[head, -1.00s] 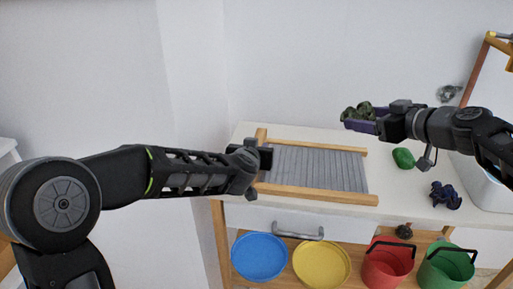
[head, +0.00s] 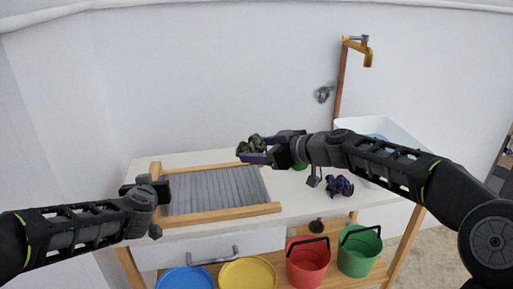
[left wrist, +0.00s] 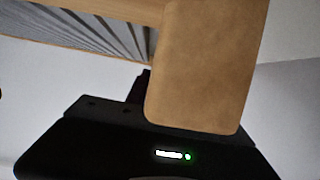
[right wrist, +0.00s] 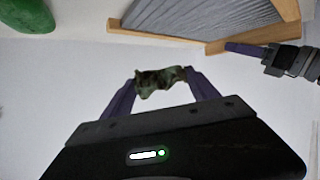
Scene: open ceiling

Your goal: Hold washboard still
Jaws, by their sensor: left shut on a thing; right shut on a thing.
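The washboard (head: 215,190), a wooden frame around a grey ribbed panel, lies on the white tabletop. My left gripper (head: 150,190) is shut on the frame at its left end. In the left wrist view, a wooden frame end (left wrist: 200,70) fills the middle and hides most of the fingers, with the ribbed panel (left wrist: 85,28) behind it. My right gripper (head: 258,150) is shut on a crumpled dark green cloth-like thing (head: 250,147), near the washboard's far right corner. In the right wrist view, its purple fingers grip this green thing (right wrist: 160,82), apart from the washboard (right wrist: 215,20).
A green object (head: 299,167) and a dark blue crumpled thing (head: 339,186) lie right of the washboard. A white basin (head: 400,140) stands further right, below a tap (head: 357,50). Below are blue and yellow dishes and red (head: 308,262) and green (head: 360,250) buckets.

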